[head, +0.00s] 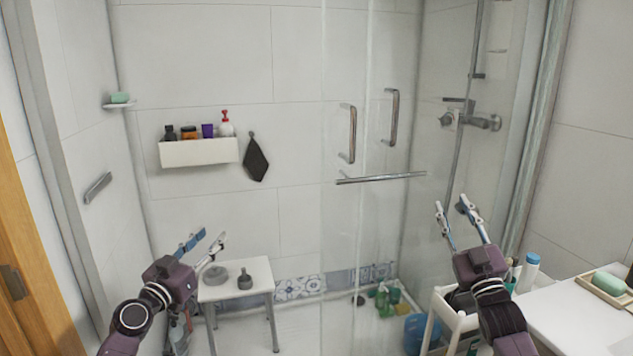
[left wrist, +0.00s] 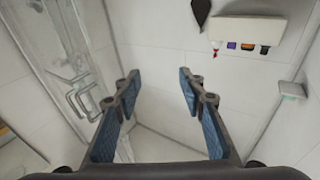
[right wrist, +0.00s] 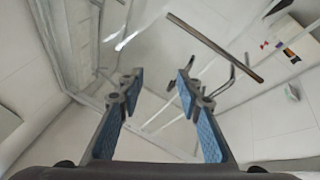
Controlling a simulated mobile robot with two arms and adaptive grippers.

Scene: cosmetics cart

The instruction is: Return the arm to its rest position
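My left gripper (head: 205,243) is raised at the lower left of the head view, above the white stool. Its fingers are apart with nothing between them, as the left wrist view (left wrist: 158,95) also shows. My right gripper (head: 452,212) is raised at the lower right, above the white cart (head: 450,310) and in front of the glass shower door (head: 372,240). Its fingers are apart and empty, as the right wrist view (right wrist: 155,88) also shows. Neither gripper holds anything. Part of the cart is hidden behind my right arm.
A white stool (head: 258,270) holds a grey round object and a small dark one. A wall shelf (head: 198,152) carries bottles beside a dark hanging cloth (head: 256,158). Metal handles (head: 392,117) and a towel bar (head: 380,178) are on the glass. A white counter (head: 575,315) stands right.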

